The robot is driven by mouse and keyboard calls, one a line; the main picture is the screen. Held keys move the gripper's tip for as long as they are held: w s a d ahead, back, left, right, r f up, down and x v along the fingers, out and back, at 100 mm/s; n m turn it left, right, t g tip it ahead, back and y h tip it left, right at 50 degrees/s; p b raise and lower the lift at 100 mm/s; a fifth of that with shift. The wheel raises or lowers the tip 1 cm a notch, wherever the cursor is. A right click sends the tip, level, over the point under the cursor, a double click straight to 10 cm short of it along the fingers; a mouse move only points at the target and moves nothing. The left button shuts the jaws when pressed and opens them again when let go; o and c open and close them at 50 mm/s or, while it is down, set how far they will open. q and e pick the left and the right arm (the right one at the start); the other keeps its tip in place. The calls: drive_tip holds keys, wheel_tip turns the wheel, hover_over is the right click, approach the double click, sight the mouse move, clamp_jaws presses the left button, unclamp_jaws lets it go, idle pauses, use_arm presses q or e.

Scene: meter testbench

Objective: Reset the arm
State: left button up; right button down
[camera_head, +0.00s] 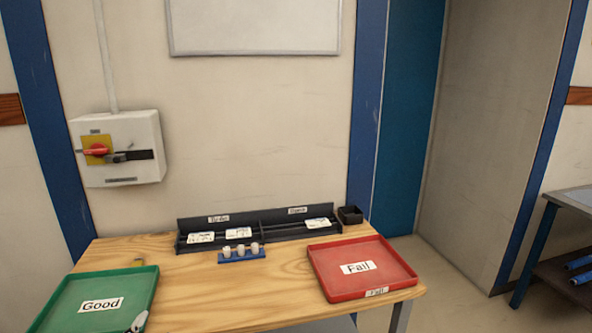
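Neither of my arms shows clearly in the head view, and I make out no gripper fingers. A small grey-white piece (138,322) shows at the bottom edge, by the front right corner of the green tray. It is cut off by the frame, and I cannot tell what it is.
The wooden table (225,295) carries a green "Good" tray (150,285), a red "Fail" tray (392,280), a dark rack (190,224) with white labelled items, a blue holder (243,257) with three pale pieces and a black box (350,215). The table's middle front is clear.

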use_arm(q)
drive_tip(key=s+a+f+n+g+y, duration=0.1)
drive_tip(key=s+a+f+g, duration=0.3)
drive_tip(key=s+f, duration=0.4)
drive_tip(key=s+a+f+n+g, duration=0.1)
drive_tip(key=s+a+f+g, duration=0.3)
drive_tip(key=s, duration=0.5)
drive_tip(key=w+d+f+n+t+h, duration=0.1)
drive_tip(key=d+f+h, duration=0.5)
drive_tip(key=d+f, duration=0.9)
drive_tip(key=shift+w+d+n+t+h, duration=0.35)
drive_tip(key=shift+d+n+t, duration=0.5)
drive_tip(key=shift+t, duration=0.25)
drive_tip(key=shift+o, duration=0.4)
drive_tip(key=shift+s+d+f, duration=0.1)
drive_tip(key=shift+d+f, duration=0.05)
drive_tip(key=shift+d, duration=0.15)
